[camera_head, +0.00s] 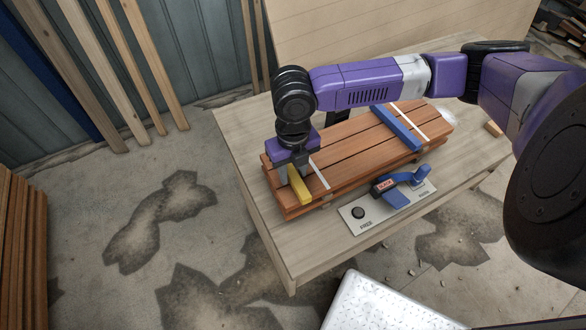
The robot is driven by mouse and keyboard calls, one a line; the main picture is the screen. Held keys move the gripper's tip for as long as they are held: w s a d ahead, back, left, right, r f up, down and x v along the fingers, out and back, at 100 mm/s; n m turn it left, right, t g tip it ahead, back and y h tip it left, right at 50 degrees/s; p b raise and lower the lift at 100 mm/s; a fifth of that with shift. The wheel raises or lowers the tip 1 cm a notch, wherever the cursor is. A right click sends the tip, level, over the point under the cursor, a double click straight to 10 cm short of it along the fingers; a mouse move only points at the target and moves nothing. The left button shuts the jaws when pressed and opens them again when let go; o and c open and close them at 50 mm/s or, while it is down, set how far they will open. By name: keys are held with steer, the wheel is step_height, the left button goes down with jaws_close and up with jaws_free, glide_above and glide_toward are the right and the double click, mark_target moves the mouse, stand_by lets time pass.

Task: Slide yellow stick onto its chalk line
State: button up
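The yellow stick (299,186) lies across the left end of the stack of reddish-brown boards (345,150), its near end at the boards' front edge. A white chalk line (319,172) runs across the boards a little to the right of the stick, with bare wood between them. My gripper (287,174) points down at the left end of the boards, right at the yellow stick. One grey finger shows on the stick's left side. The wrist hides the stick's far part and most of the other finger, so I cannot tell whether they grip it.
A blue stick (395,127) lies across the boards farther right, beside a second white line (410,122). The pale table (245,140) is bare at left.

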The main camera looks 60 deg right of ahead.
mark_target(316, 169)
jaws_close()
steer(key=shift+s+d+b, duration=0.1)
steer(key=shift+s+d, duration=0.5)
steer(key=shift+d, duration=0.3)
steer(key=shift+s+d+b, duration=0.1)
steer(key=shift+s+d, duration=0.55)
steer(key=shift+d, duration=0.3)
steer(key=shift+s+d+b, duration=0.1)
steer(key=shift+s+d, duration=0.5)
steer(key=shift+d, duration=0.3)
steer(key=shift+o, duration=2.1)
jaws_free()
step_height(316, 169, up, 12)
